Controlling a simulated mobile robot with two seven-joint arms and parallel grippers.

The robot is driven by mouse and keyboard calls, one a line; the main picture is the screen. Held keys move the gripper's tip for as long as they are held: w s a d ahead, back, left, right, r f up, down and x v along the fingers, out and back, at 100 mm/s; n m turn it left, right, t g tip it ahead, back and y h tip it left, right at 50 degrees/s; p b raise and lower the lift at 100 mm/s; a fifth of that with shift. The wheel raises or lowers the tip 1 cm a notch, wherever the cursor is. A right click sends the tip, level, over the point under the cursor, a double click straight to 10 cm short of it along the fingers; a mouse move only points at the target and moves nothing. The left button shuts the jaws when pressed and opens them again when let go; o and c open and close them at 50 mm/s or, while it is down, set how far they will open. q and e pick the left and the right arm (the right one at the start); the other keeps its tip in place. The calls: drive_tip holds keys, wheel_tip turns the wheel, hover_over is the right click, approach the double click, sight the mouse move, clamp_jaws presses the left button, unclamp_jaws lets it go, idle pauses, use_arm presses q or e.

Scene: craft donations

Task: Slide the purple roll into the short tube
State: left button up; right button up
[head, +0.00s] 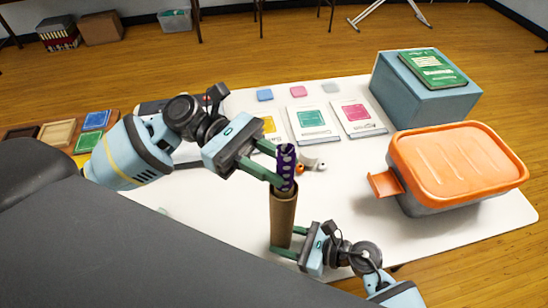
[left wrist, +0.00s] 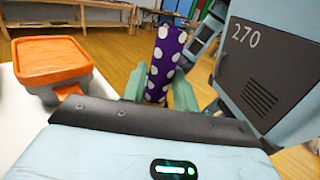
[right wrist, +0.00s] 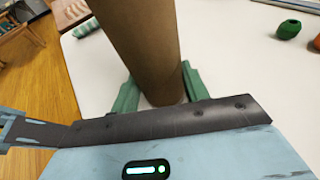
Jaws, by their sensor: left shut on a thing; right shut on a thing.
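The purple roll (head: 286,160) with white dots stands upright in the head view; the left wrist view shows it too (left wrist: 164,62). My left gripper (head: 281,168) is shut on it. The short tube (head: 283,218) is brown cardboard and stands upright directly below the roll. It also fills the top of the right wrist view (right wrist: 140,40). My right gripper (head: 286,248) is shut on the tube's lower part. The roll's lower end meets the tube's top mouth. How far it is inside, if at all, I cannot tell.
An orange-lidded container (head: 455,165) stands at the right of the white table. Behind it is a blue box (head: 425,93) with a green book (head: 432,68) on top. Flat packs (head: 313,121) lie at the back. A small white-and-orange item (head: 315,164) lies beside the roll.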

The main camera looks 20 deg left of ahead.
use_arm(q)
drive_tip(key=o, duration=1)
drive_tip(key=shift+o, duration=0.2)
drive_tip(key=w+a, duration=0.2)
drive_tip(key=a, duration=0.9)
drive_tip(key=shift+w+a, duration=0.15)
drive_tip(key=shift+a, duration=0.25)
use_arm(e)
drive_tip(key=o, duration=0.9)
drive_tip(key=shift+c, duration=0.2)
drive_tip(key=shift+d, duration=0.15)
